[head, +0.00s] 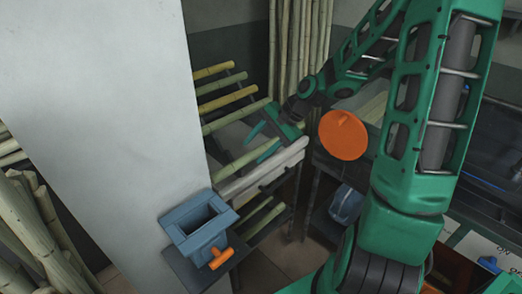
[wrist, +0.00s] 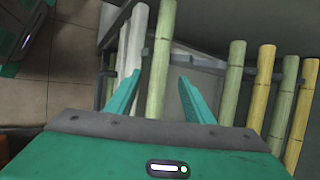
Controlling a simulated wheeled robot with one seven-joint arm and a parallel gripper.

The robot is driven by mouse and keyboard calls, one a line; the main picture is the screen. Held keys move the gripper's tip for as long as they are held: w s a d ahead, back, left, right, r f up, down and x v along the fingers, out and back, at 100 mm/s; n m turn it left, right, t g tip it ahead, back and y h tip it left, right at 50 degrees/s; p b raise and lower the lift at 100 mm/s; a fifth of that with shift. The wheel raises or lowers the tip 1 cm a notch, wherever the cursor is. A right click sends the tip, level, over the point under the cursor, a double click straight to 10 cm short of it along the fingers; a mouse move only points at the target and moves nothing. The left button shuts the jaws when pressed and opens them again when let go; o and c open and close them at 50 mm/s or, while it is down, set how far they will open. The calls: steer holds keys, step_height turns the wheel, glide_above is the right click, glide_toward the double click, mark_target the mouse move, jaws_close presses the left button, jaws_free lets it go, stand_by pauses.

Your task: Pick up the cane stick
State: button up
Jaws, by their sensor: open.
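Several cane sticks lie side by side on a slanted rack, some green and some yellow. In the wrist view a pale green cane stick (wrist: 160,50) runs lengthwise between the two teal fingers of my gripper (wrist: 159,77). Its lower end is hidden behind the gripper body. The fingers stand apart, one on each side of the stick, with a gap on both sides. In the head view my gripper (head: 257,146) is over the near part of the rack, and that stick is partly hidden by it. I cannot tell how far the fingertips are above it.
A pale grey-white stick (wrist: 133,45) lies just left of the green one. Another green stick (wrist: 231,85) is to the right, across a gap. In the head view are a blue hopper (head: 200,217) with an orange handle, a white wall (head: 110,110) and upright canes (head: 298,45).

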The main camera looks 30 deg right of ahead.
mark_target(246, 158)
steer(key=shift+s+x, duration=0.1)
steer(key=shift+x, duration=1.2)
steer(key=shift+s+x, duration=0.15)
steer(key=shift+x, duration=1.15)
steer(key=shift+a, duration=0.2)
steer(key=shift+c, duration=0.6)
jaws_close()
steer(key=shift+r, duration=0.15)
